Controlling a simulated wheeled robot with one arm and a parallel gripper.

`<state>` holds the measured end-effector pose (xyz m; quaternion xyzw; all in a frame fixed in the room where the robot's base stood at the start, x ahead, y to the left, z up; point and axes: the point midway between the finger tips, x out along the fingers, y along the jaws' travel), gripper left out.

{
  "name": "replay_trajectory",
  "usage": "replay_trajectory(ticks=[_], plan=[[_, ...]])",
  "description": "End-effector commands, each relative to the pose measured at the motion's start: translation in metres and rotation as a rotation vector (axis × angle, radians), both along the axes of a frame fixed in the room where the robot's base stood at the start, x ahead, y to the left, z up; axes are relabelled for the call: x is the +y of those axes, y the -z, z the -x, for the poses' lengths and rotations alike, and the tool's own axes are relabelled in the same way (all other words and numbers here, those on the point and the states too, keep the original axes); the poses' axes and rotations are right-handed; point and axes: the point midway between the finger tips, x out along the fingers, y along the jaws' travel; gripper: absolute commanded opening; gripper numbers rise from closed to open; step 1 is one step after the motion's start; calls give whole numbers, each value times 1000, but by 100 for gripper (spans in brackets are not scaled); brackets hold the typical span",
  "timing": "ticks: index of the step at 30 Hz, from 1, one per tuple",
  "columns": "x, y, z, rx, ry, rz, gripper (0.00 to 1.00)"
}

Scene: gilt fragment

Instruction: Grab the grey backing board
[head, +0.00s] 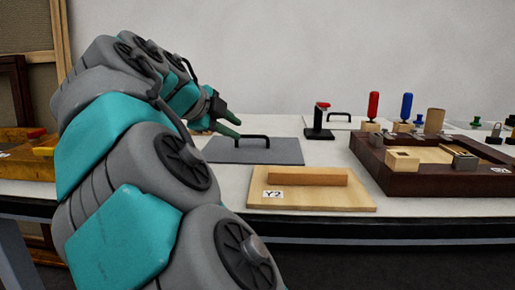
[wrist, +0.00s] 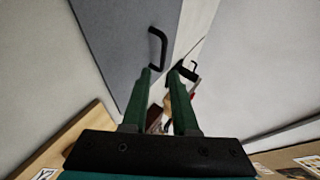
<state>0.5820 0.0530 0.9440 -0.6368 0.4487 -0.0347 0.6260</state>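The grey backing board (head: 282,153) lies flat on the white table, with a black bar handle (head: 254,137) standing on top. In the wrist view the board (wrist: 110,45) fills the upper left and its handle (wrist: 162,48) shows just beyond the left fingertip. My gripper (head: 233,126) is above the board's left part, close to the handle's left end in the picture. In the wrist view the green fingers (wrist: 162,75) are apart with nothing between them. The handle is not between the fingers.
A pale wooden board marked Y2 (head: 350,201) with a wooden bar lies in front. A dark brown frame (head: 430,184) with blocks and red and blue handled tools stands right. A black stand (head: 318,124) with a red top is behind. A yellow tray (head: 20,165) is left.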

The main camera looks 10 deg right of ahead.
Motion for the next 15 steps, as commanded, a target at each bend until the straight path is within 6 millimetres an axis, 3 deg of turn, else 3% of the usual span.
replay_trajectory(ticks=[15], plan=[[-24, 22, -34, -3, 4, 3, 27]])
